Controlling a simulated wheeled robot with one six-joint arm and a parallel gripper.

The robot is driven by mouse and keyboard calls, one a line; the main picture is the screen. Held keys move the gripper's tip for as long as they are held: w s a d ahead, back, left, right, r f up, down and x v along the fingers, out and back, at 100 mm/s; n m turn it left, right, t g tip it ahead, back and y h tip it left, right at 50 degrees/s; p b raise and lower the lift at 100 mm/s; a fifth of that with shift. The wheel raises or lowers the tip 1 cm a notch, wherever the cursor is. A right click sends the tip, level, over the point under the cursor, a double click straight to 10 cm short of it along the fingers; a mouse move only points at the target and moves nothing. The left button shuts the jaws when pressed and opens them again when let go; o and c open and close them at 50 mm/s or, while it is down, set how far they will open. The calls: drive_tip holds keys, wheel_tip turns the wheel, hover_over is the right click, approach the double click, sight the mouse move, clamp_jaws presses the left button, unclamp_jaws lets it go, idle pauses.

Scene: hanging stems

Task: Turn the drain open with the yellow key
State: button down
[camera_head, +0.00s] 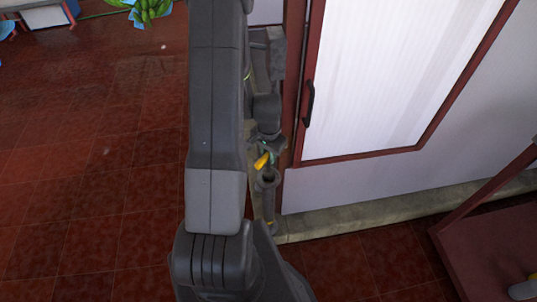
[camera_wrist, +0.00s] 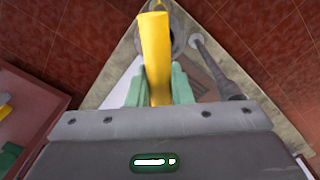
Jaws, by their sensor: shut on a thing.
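The yellow key (camera_wrist: 155,55) is a long bar held between the green fingertips of my gripper (camera_wrist: 158,85) in the wrist view. Its far end points away from my gripper and overlaps a round grey fitting (camera_wrist: 176,30). I cannot tell whether the key touches or sits in that fitting. In the head view the yellow key (camera_head: 262,160) shows small below my gripper (camera_head: 266,146), beside the top of a dark grey upright pipe (camera_head: 268,190). The drain is not clearly recognisable; the grey fitting may be part of it.
A white panel door (camera_head: 375,75) with a red frame and dark handle stands close on the right. A pale stone ledge (camera_head: 345,216) runs along its foot. A reddish table (camera_head: 490,240) is at lower right. The red tiled floor (camera_head: 95,180) on the left is mostly clear.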

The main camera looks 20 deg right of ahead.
sight(269, 171)
drive_tip(key=shift+f+b, duration=1.25)
drive_tip(key=shift+f, duration=0.1)
idle(0.6)
drive_tip(key=shift+f+b, duration=1.4)
drive_tip(key=shift+b, duration=0.2)
idle(0.7)
idle(0.3)
drive_tip(key=c, duration=0.8)
unclamp_jaws()
drive_tip(key=shift+c, duration=0.2)
drive_tip(key=shift+r+p, duration=2.8)
drive_tip(key=shift+r, duration=1.5)
